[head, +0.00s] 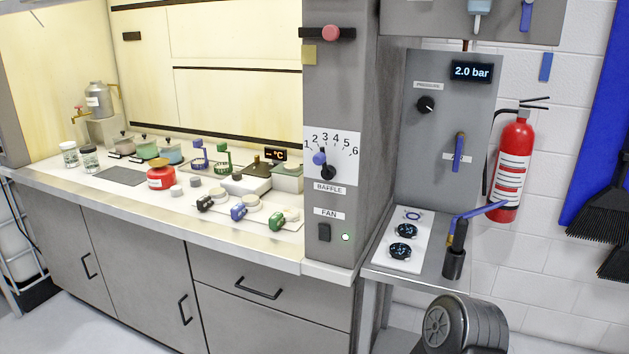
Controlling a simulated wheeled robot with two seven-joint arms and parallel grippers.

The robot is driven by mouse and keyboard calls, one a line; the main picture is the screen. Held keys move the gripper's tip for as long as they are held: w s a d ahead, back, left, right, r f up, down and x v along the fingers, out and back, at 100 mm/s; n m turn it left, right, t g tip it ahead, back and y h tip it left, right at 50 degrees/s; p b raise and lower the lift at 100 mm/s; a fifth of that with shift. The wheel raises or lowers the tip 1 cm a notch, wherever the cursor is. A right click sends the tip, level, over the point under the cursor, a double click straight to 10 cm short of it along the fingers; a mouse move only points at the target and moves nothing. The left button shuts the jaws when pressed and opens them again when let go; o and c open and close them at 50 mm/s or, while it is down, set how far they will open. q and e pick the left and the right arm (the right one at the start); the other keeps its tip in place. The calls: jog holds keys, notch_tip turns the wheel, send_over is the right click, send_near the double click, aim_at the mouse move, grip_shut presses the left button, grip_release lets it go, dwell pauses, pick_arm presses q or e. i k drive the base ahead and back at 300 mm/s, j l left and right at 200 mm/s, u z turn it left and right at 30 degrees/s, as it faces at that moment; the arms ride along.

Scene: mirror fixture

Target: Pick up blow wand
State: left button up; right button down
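What looks like the blow wand, a thin blue tube (482,210) with a dark body and a brass-coloured part at its lower left, stands at a black upright holder (454,264) on the right side of the grey side bench. The tube reaches up and to the right, its end overlapping the fire extinguisher in the picture. I cannot tell exactly how the wand sits in the holder. A dark rounded link of my own arm shows at the bottom right, in front of and below the bench. Neither of my grippers is in view.
A grey panel (425,150) with a pressure knob, a blue lever (459,152) and a "2.0 bar" display rises behind the bench. A white plate (394,257) with round dark pads lies left of the holder. A red extinguisher (514,165) hangs right. A fume hood column (340,90) stands left.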

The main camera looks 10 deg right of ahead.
aim_at(461, 225)
jog(key=l+z, duration=0.2)
jog(key=z, duration=1)
